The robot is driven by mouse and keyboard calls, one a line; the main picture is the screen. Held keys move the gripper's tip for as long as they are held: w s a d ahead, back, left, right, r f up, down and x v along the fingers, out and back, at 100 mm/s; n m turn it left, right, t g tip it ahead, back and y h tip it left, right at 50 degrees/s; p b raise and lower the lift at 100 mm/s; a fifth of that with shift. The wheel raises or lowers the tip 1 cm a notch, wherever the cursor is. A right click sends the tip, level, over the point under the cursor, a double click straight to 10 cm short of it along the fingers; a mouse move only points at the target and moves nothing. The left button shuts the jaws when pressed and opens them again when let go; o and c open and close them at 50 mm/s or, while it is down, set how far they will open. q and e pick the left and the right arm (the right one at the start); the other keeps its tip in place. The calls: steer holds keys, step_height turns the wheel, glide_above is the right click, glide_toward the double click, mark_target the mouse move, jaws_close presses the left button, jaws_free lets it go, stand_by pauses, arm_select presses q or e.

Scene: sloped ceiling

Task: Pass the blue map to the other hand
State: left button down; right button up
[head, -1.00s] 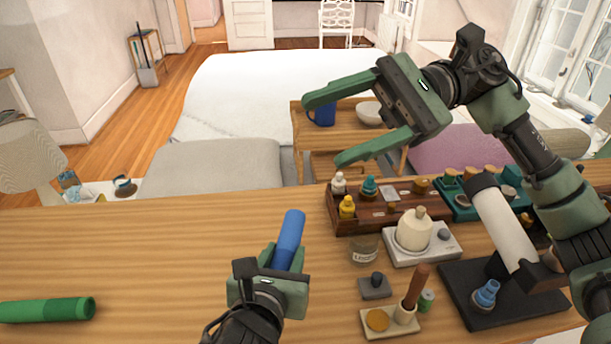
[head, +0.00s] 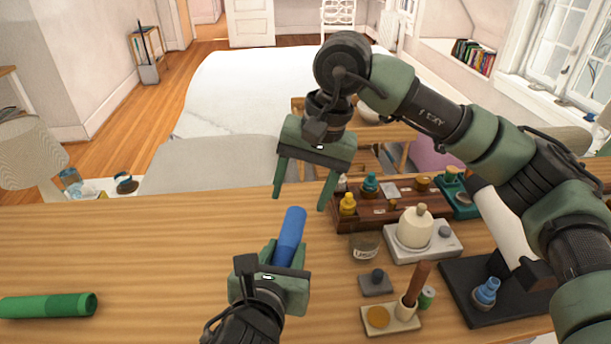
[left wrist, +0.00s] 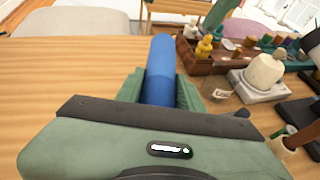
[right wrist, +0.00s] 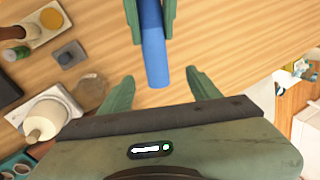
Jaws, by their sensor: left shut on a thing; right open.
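The blue map (head: 291,232) is a rolled blue tube. My left gripper (head: 284,256) is shut on it, and its far end sticks out beyond the fingers. In the left wrist view the map (left wrist: 160,70) stands out between the two green fingers. My right gripper (head: 298,204) is open and empty, pointing down above the map's free end. In the right wrist view the map (right wrist: 154,45) reaches toward the gap between the right fingers (right wrist: 157,85), with its end just about level with their tips and no visible contact.
A green roll (head: 48,305) lies on the wooden table (head: 150,240) at the left. To the right stand a rack of small bottles (head: 385,213), a white device with a cream bottle (head: 415,228), a glass jar (head: 364,246), a small stand (head: 391,318) and a black base (head: 500,300).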

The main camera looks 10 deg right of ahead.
mark_target(291, 220)
steer(key=x, duration=0.8)
steer(key=shift+a+f, duration=0.1)
steer(key=c, duration=1.3)
arm_select(q)
steer(key=c, duration=0.8)
jaws_free()
steer(key=shift+d, duration=0.1)
steer(key=shift+c, duration=0.2)
arm_select(e)
steer(key=shift+a, duration=0.1)
jaws_close()
arm_select(q)
steer(key=shift+r, duration=0.1)
